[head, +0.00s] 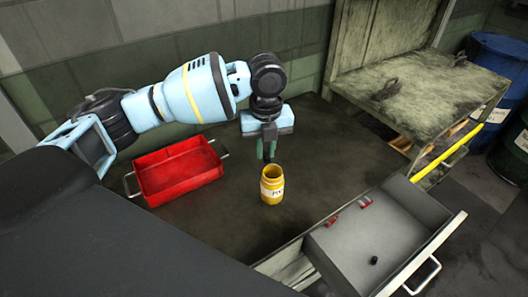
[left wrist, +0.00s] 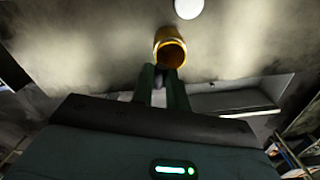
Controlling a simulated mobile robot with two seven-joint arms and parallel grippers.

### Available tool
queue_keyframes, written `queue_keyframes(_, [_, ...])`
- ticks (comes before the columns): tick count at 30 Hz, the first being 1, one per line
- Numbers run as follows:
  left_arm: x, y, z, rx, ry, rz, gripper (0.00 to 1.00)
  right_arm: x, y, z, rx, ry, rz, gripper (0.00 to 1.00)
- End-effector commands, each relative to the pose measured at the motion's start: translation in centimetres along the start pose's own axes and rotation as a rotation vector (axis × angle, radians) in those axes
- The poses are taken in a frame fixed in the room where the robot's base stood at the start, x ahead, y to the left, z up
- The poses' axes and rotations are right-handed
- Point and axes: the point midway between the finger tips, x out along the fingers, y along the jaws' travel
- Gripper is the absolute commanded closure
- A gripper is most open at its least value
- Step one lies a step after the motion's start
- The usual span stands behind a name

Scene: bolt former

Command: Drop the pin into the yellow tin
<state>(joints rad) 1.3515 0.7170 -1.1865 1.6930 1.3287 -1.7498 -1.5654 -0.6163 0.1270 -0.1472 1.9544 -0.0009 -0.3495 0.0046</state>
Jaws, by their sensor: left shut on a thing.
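The yellow tin (head: 272,186) stands upright on the dark workbench, its mouth open and a white label on its side. It also shows in the left wrist view (left wrist: 170,50), just beyond my fingertips. My left gripper (head: 268,157) points down close above the tin's mouth, near its rear rim. Its green fingers (left wrist: 164,82) are shut on a small dark thing, likely the pin (left wrist: 158,79), mostly hidden between them. Whether it is right over the opening I cannot tell. My right gripper is not in view.
A red tray (head: 178,172) with metal handles lies left of the tin. An open grey drawer (head: 345,250) at the front right holds a small dark piece (head: 374,260) and red pieces (head: 365,202). A worn raised shelf (head: 430,95) and a blue barrel (head: 497,60) stand at the right.

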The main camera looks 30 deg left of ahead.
Motion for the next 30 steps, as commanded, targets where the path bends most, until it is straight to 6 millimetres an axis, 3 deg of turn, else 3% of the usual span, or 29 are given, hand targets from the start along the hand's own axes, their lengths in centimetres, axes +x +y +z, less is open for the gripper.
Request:
queue_keyframes(12, [-0.7, -0.5, 1.0, 0.333, -0.001, -0.002, 1.00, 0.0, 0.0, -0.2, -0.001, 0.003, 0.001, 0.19])
queue_keyframes(23, [-0.6, -0.5, 1.1, 0.368, 0.000, -0.002, 1.00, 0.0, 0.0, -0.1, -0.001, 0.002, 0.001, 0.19])
queue_keyframes(30, [0.8, -0.5, 1.1, 0.367, 0.001, 0.001, 1.00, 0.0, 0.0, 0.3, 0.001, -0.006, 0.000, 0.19])
